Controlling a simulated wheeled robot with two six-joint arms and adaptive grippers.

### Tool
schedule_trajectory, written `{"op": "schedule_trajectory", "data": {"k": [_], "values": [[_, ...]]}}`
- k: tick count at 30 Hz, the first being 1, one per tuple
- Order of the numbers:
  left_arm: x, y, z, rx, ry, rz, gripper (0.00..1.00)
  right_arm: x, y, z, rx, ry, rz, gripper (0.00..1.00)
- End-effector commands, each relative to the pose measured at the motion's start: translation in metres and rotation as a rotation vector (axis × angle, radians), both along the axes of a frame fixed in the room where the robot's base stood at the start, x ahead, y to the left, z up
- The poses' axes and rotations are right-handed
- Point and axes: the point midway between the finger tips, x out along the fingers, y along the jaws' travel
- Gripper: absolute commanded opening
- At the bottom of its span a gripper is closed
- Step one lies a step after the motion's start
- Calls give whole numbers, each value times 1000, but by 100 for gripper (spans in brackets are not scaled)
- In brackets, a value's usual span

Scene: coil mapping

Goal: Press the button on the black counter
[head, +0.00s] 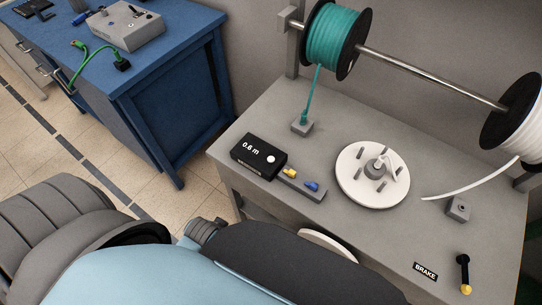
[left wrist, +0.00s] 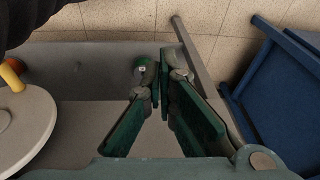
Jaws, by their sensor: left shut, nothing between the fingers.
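The black counter (head: 259,156) sits at the left edge of the grey bench and its display reads 0.6 m. A round white button (head: 271,159) is on its top face, right of the digits. My left gripper (left wrist: 161,75) shows in the left wrist view with its green-padded fingers shut and empty. It is over the edge region of the bench, and I cannot make out the counter or its button in that view. My left gripper does not show in the head view, so its distance from the counter is unclear. My right gripper is in neither view.
The grey bench (head: 300,220) carries a white turntable (head: 350,183) with pegs, yellow and blue connectors (head: 311,186), and a brake lever (head: 464,270). Teal (head: 331,34) and white (head: 528,115) spools hang on a rod above. A blue table (head: 165,75) stands left, across a floor gap.

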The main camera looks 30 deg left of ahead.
Motion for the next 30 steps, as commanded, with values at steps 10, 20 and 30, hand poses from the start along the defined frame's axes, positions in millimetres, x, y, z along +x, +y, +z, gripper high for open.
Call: {"op": "schedule_trajectory", "data": {"k": [10, 20, 30], "values": [[108, -30, 168, -203, -243, 53, 0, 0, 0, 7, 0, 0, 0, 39], [247, -30, 232, -564, -416, 255, 0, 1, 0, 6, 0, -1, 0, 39], [258, -28, 239, -600, -427, 278, 0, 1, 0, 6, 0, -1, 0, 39]]}}
